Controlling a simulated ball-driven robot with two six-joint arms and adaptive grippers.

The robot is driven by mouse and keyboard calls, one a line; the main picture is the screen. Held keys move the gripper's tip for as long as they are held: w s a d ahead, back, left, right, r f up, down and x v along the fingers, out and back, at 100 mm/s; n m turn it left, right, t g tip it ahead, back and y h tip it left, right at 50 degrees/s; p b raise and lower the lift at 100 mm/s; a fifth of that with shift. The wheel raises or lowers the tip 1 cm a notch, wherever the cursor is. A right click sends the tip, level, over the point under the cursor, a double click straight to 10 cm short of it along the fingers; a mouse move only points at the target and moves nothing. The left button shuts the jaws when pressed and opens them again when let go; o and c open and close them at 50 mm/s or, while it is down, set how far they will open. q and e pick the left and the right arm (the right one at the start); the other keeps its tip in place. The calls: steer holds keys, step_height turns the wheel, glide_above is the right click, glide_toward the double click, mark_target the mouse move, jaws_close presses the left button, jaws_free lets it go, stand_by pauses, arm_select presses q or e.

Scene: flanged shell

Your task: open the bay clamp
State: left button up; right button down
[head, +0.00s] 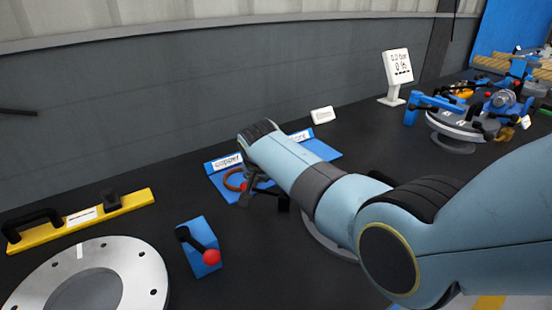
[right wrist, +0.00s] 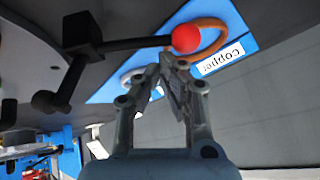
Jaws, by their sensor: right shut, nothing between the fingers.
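In the right wrist view a black clamp lever (right wrist: 130,44) with a red ball knob (right wrist: 187,38) runs from a black block (right wrist: 82,32); a second black arm slants from that block. It looks like the bay clamp, but no label shows. My right gripper (right wrist: 170,62) is shut and empty, its fingertips close by the red knob; I cannot tell whether they touch. My left gripper is not in view.
A blue mat (head: 325,152) bears a copper-coloured ring (head: 233,180) and a label reading "copper" (head: 227,162). A blue block (head: 197,229) with a red-knobbed lever, a holed metal flange (head: 140,263) and a yellow bar (head: 135,201) stand left. A white display (head: 397,68) stands behind.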

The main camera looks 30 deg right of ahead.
steer(key=w+r+p+v, duration=0.1)
steer(key=w+p+v, duration=0.1)
steer(key=v, duration=1)
steer(key=shift+d+r+p, duration=0.3)
steer(key=shift+r+p, duration=0.15)
steer(key=shift+p, duration=0.25)
steer(key=shift+s+f, duration=0.1)
